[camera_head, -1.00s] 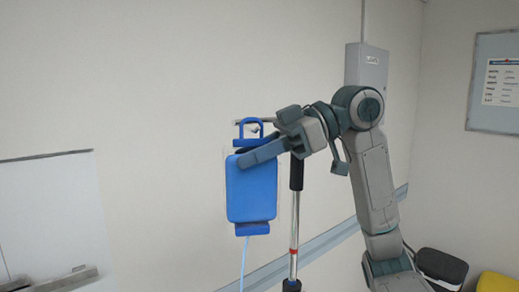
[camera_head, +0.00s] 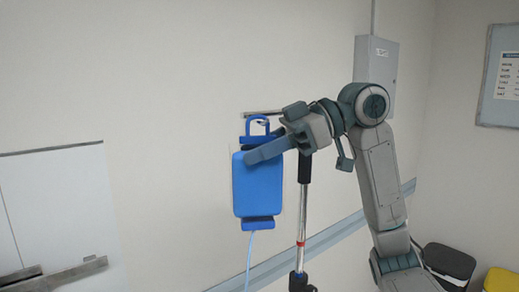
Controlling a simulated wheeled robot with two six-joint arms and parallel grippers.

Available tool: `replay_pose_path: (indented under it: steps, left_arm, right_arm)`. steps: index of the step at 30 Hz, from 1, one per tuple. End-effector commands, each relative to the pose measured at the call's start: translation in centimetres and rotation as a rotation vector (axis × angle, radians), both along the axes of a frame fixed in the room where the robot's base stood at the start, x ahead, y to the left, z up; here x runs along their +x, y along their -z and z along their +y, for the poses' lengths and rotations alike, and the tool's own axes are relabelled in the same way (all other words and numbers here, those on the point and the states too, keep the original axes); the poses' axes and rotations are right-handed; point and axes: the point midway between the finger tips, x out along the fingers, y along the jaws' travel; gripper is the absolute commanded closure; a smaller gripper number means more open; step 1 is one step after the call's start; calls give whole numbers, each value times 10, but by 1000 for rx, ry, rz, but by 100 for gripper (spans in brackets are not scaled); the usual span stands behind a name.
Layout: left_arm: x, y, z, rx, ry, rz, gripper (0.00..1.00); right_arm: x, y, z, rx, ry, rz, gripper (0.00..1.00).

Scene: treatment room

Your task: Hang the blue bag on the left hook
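The blue bag (camera_head: 258,190) hangs upright left of the stand's pole (camera_head: 302,212), with a loop handle on top and a thin pale tube below. A small pale hook tip (camera_head: 263,123) shows within the loop; I cannot tell whether the loop rests on it. My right gripper (camera_head: 268,150) reaches in from the right. One finger lies across the front of the bag's upper part. The other finger is not clearly visible, so its grip on the bag cannot be made out. My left gripper is out of view.
A grey wall box (camera_head: 376,75) is behind my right arm. A notice board (camera_head: 500,75) hangs at the right. A black chair (camera_head: 448,262) and a yellow one (camera_head: 500,281) stand at lower right. A white panel (camera_head: 60,210) is at the left.

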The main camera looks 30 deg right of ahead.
Motion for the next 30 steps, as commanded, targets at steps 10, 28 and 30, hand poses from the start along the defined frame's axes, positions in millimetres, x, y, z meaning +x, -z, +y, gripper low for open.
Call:
replay_pose_path:
  steps: [10,28,30]
  left_arm:
    - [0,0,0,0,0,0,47]
    - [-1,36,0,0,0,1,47]
    - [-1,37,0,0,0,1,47]
  right_arm:
    - [0,1,0,-1,0,2,46]
    - [-37,-34,-77,1,2,-1,46]
    - [-40,-37,-83,-1,1,-2,46]
